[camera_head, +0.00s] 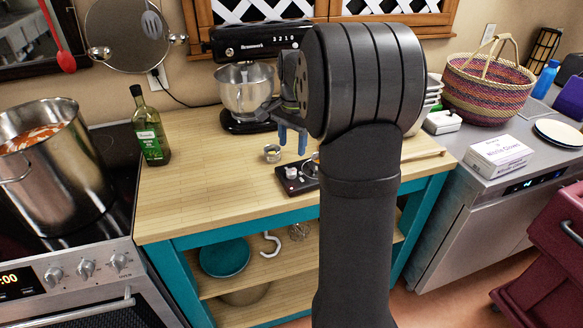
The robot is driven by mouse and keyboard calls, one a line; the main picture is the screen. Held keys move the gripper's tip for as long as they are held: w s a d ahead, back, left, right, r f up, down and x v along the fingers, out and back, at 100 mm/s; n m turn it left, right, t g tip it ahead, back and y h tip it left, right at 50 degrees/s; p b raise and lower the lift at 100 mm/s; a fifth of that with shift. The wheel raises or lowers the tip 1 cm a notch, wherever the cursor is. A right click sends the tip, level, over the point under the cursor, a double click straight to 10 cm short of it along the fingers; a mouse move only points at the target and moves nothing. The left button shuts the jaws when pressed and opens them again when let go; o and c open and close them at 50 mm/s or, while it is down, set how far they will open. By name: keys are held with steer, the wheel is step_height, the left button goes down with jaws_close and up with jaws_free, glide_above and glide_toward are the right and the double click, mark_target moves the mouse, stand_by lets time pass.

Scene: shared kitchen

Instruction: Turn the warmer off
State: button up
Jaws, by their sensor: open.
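A small black appliance (297,183) with a pale knob on its front lies on the wooden counter; it looks like the warmer. Its right part is hidden behind my arm, and its setting is too small to read. My gripper (291,138) hangs above and slightly left of it, blue fingertips pointing down, apart and empty. It does not appear to touch the appliance.
A small metal cup (272,153) stands just left of the appliance. A black stand mixer (240,95) is behind, and a green bottle (150,125) stands at the counter's left. The left-middle counter (205,190) is clear. A steel pot (50,165) sits on the stove.

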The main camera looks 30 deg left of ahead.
mark_target(291, 171)
step_height(291, 171, down, 9)
steer(key=shift+a+f, duration=0.15)
steer(key=shift+f, duration=0.05)
steer(key=c, duration=1)
steer(key=shift+o, duration=0.2)
